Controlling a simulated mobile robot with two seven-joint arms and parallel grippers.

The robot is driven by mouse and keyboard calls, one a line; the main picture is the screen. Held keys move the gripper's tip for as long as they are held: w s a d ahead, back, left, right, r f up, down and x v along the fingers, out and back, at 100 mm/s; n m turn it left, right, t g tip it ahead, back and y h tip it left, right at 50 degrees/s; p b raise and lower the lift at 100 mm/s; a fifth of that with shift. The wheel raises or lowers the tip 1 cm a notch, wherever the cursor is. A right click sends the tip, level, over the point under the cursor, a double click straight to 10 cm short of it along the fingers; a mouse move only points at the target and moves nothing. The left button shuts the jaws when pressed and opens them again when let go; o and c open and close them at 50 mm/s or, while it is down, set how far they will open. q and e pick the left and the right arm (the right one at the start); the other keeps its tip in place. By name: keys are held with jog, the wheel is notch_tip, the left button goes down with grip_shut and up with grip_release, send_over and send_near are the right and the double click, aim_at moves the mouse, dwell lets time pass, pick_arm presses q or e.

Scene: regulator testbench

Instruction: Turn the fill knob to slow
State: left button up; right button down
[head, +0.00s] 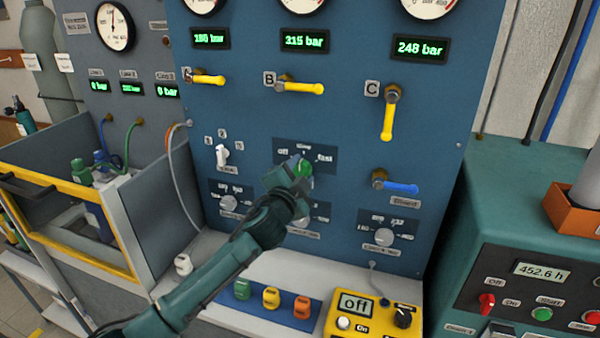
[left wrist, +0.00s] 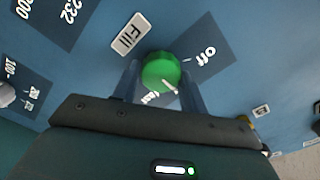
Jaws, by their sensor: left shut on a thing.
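The green fill knob (head: 303,168) sits on a dark plate on the blue panel, with off at left, slow above and fast at right. In the left wrist view the knob (left wrist: 160,72) is between the two fingers of my left gripper (left wrist: 163,82), which is shut on it. The knob's white pointer line aims away from the Fill label (left wrist: 130,34), between off and fast. The slow label is hidden there by the gripper body. In the head view my left gripper (head: 301,183) covers the lower part of the knob. My right gripper is not in view.
Yellow valve levers (head: 388,122) and a blue lever (head: 400,187) stick out of the panel. Other knobs (head: 380,237) lie low on it. A yellow box with a display (head: 373,317) stands on the ledge below. A green console (head: 530,235) is at right.

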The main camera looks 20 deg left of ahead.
pick_arm(q)
jog(key=o, duration=1)
jog(key=s+b, duration=0.2)
jog(key=s, duration=1.1)
jog(key=shift+a, duration=0.25)
